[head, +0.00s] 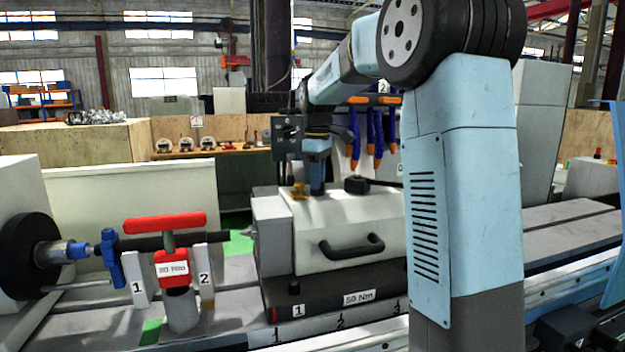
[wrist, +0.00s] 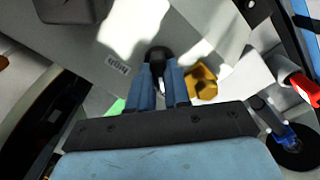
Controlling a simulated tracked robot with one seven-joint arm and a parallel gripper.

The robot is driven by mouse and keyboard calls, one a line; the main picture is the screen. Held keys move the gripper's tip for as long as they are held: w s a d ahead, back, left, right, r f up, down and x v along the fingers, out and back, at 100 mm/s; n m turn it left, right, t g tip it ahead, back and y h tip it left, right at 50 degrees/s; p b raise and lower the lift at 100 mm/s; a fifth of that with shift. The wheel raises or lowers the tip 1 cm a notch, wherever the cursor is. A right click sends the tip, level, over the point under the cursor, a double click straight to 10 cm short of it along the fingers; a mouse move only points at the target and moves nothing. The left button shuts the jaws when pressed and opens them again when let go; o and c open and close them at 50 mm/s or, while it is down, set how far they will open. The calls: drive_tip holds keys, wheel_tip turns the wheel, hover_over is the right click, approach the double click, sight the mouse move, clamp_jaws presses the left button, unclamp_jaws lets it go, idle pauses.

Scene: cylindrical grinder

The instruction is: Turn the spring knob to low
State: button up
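My gripper (head: 317,190) points straight down at the left end of the grey tailstock's top (head: 375,215). In the wrist view its two blue fingers (wrist: 160,72) stand a little apart at a small dark knob (wrist: 158,54), which I take to be the spring knob. Part of the knob shows in the gap between the fingers. I cannot tell whether they press on it. A label reading "high" (wrist: 117,67) lies left of the knob, upside down in the picture. No low label shows. In the head view the gripper hides the knob.
A yellow part (wrist: 203,80) sits close beside the right finger; it shows left of the gripper in the head view (head: 299,191). A black knob (head: 357,184) and a black handle (head: 352,247) are on the tailstock. A red-handled tool (head: 166,224) stands to the left.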

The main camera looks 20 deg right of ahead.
drive_tip(key=o, duration=0.4)
drive_tip(key=shift+o, duration=0.2)
wheel_tip(320, 180, up, 14)
drive_tip(key=shift+f, duration=0.15)
idle(0.3)
idle(0.3)
drive_tip(key=s+a+f+m+t, duration=0.1)
drive_tip(key=s+f+m, duration=0.15)
drive_tip(key=s, duration=0.65)
drive_tip(key=s+a+f+m+t, duration=0.1)
drive_tip(key=s+f+m+t, duration=0.15)
drive_tip(key=s, duration=0.55)
drive_tip(key=s+f+m+t, duration=0.2)
drive_tip(key=s+f+m, duration=0.3)
drive_tip(key=s+f, duration=0.7)
drive_tip(key=s, duration=0.4)
drive_tip(key=shift+s+d+f, duration=0.2)
drive_tip(key=shift+d, duration=0.1)
